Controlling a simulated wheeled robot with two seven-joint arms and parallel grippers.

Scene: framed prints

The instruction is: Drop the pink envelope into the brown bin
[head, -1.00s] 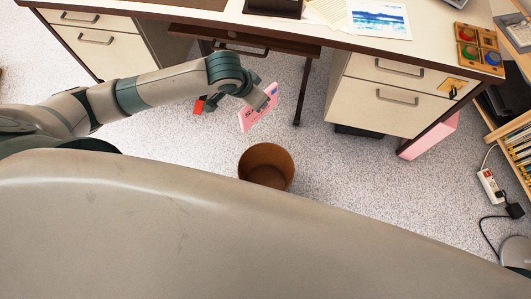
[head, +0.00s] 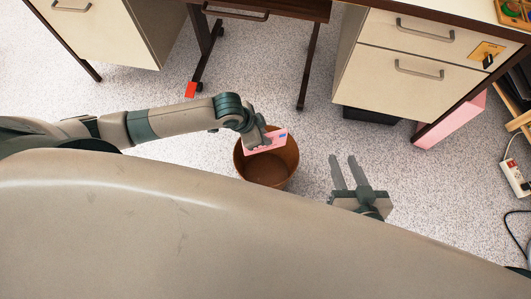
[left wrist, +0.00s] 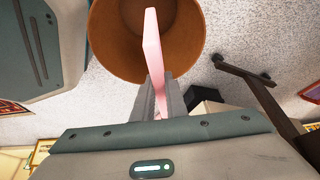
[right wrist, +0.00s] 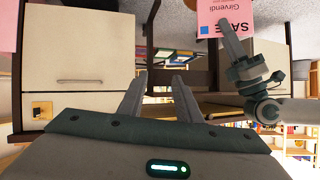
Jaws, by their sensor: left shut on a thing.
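The pink envelope (head: 272,141) is held in my left gripper (head: 262,135), over the mouth of the brown bin (head: 272,174) in the head view. In the left wrist view the envelope (left wrist: 152,45) stands edge-on between the shut fingers (left wrist: 164,95), with the bin's round opening (left wrist: 115,40) behind it. In the right wrist view the envelope (right wrist: 224,17) shows printed text and a blue square. My right gripper (head: 346,172) is open and empty, to the right of the bin in the head view; its spread fingers (right wrist: 157,95) also show in the right wrist view.
A desk with drawers (head: 405,70) stands behind the bin at right, with a pink box-like thing (head: 452,120) by it. Another drawer unit (head: 100,30) is at left. A power strip (head: 516,178) lies at far right. Speckled floor around the bin is clear.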

